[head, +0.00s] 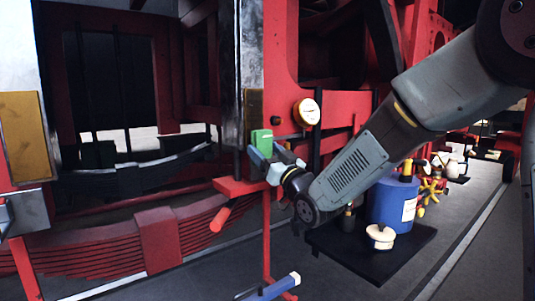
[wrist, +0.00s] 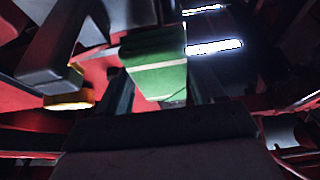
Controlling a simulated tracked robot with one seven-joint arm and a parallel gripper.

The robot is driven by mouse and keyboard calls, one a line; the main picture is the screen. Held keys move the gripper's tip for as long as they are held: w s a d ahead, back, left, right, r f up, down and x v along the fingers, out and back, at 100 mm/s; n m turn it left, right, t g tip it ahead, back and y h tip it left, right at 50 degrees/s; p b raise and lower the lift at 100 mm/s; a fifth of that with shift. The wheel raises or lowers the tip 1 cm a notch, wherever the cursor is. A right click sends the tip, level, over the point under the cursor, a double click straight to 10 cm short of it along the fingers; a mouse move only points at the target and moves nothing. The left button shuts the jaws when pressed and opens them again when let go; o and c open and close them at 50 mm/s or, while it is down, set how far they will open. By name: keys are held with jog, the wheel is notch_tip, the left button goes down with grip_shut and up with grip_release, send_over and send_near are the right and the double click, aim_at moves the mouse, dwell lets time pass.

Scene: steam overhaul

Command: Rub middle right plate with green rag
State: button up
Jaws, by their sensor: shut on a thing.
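My gripper (head: 266,157) is shut on the green rag (head: 261,139), a small green block-like pad. The rag also shows in the wrist view (wrist: 158,68), between the two fingers, with a pale stripe across it. A narrow brownish plate (head: 253,104) is on the upright post right behind the rag. The rag overlaps its lower part in the head view. I cannot tell whether the rag touches it. A larger ochre plate (head: 24,136) is on the post at the far left, well away from my gripper.
A white gauge (head: 307,112) sits on the red frame just right of my gripper. A red ledge (head: 238,187) with a red handle is below. A dark tray (head: 376,262) holds a blue canister (head: 393,204) and a cream pot (head: 380,237) under my arm.

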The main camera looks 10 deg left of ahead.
aim_at(265, 139)
jog(key=shift+w+a, duration=0.6)
jog(key=shift+a, duration=0.15)
dwell(0.6)
jog(key=shift+r, duration=0.1)
jog(key=shift+d+r, duration=0.1)
jog(key=shift+r, duration=7.7)
jog(key=shift+f, duration=0.15)
jog(key=shift+f, duration=2)
jog(key=shift+f, duration=5.75)
